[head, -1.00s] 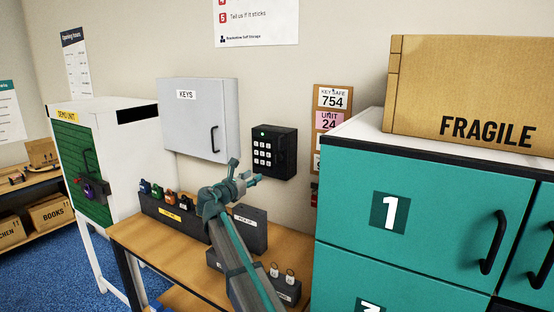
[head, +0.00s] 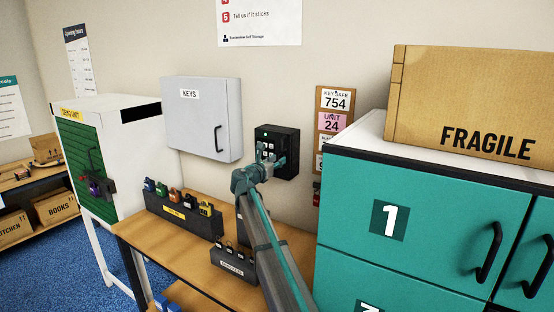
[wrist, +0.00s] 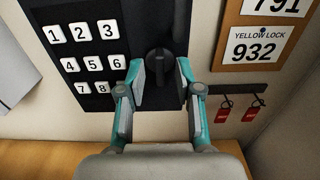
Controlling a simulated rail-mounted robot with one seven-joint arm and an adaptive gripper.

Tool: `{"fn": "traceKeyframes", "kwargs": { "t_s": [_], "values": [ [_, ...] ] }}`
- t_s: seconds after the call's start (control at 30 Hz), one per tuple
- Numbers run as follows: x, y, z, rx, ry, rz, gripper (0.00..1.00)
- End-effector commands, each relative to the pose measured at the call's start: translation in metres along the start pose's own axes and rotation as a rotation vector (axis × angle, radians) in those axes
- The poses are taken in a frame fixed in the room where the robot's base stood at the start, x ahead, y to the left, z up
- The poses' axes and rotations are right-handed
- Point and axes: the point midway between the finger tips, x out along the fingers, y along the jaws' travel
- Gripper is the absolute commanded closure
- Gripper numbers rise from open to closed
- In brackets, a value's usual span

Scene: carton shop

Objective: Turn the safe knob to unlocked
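The key safe (head: 286,165) is a black box with a keypad on the wall, with a small green light at its top. In the wrist view its keypad (wrist: 91,62) is on the left and a dark round knob (wrist: 160,64) is on the right. My gripper (wrist: 159,72) is open, with one fingertip on each side of the knob. I cannot tell whether the fingers touch it. In the head view my gripper (head: 271,160) is in front of the safe and hides part of its face, including the knob.
A grey KEYS cabinet (head: 200,120) hangs left of the safe. A board with number cards (head: 334,125) hangs to its right, with red tags (wrist: 224,112) below. Teal lockers (head: 430,190) stand close on the right. A wooden bench (head: 190,255) holding padlocks is below.

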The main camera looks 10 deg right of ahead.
Motion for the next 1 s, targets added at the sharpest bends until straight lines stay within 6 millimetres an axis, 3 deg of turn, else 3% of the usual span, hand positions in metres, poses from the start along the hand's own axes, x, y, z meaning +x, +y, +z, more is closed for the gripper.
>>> {"fn": "traceKeyframes", "kwargs": {
  "t_s": [0.33, 0.53, 1.0],
  "values": [
    [0.0033, -0.0001, -0.0004, 0.0, 0.0, 0.0, 0.66],
    [0.0032, -0.0001, -0.0004, 0.0, 0.0, 0.0, 0.99],
    [0.0033, 0.0001, -0.0025, 0.038, 0.001, 0.0, 1.0]
  ]
}}
